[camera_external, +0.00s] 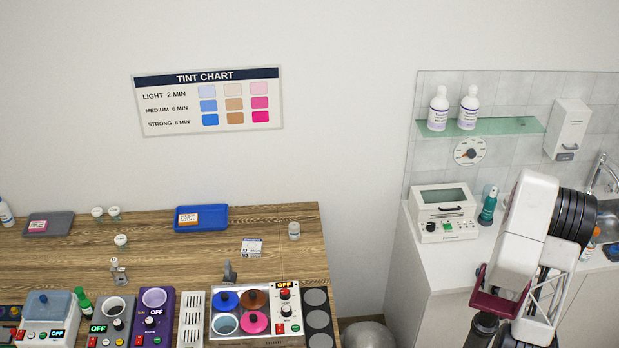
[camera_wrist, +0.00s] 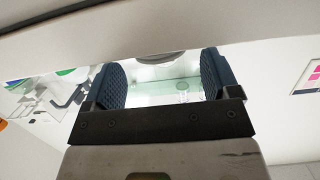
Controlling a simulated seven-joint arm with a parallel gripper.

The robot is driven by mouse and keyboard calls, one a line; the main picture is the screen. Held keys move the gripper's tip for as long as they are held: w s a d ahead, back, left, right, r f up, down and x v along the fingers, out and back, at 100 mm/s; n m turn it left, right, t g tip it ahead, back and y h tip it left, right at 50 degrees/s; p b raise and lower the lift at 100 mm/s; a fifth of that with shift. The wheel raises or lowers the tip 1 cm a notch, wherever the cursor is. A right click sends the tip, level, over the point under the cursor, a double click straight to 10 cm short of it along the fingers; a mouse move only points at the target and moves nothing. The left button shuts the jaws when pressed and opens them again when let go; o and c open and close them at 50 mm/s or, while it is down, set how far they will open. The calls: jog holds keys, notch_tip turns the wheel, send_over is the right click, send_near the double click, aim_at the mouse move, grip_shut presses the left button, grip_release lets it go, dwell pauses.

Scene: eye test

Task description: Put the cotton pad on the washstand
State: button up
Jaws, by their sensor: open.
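The washstand (camera_external: 455,246) is the white counter at the right in the external view, with a sink (camera_external: 608,222) at its far right. My arm stands in front of its right part and hides some of it. I cannot make out a cotton pad in either view. My gripper (camera_wrist: 160,86) shows in the wrist view with its two blue ridged pads wide apart. Nothing is clearly held between them; a pale, glassy area lies behind the gap. In the external view I cannot make out its fingertips.
A white device (camera_external: 445,213) and a teal bottle (camera_external: 488,206) stand on the washstand, below a glass shelf (camera_external: 508,126) with two bottles. The wooden table (camera_external: 175,258) at left holds a blue tray (camera_external: 215,212), a grey tray (camera_external: 60,218), small jars and several devices along its front.

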jog(key=shift+s+r, duration=0.2)
jog(key=shift+s, duration=0.7)
jog(key=shift+s+r, duration=0.2)
jog(key=shift+s, duration=0.7)
jog(key=w+a+r+g+h, duration=0.15)
jog(key=a+r+g, duration=0.25)
jog(key=r+g, duration=0.55)
jog(key=s+a+r+g+y, duration=0.1)
jog(key=s+a+r+g, duration=0.2)
jog(key=s+a+r, duration=0.8)
notch_tip(320, 180, up, 3)
jog(key=shift+s+r+g, duration=0.1)
jog(key=shift+s+g, duration=0.25)
jog(key=shift+s, duration=0.8)
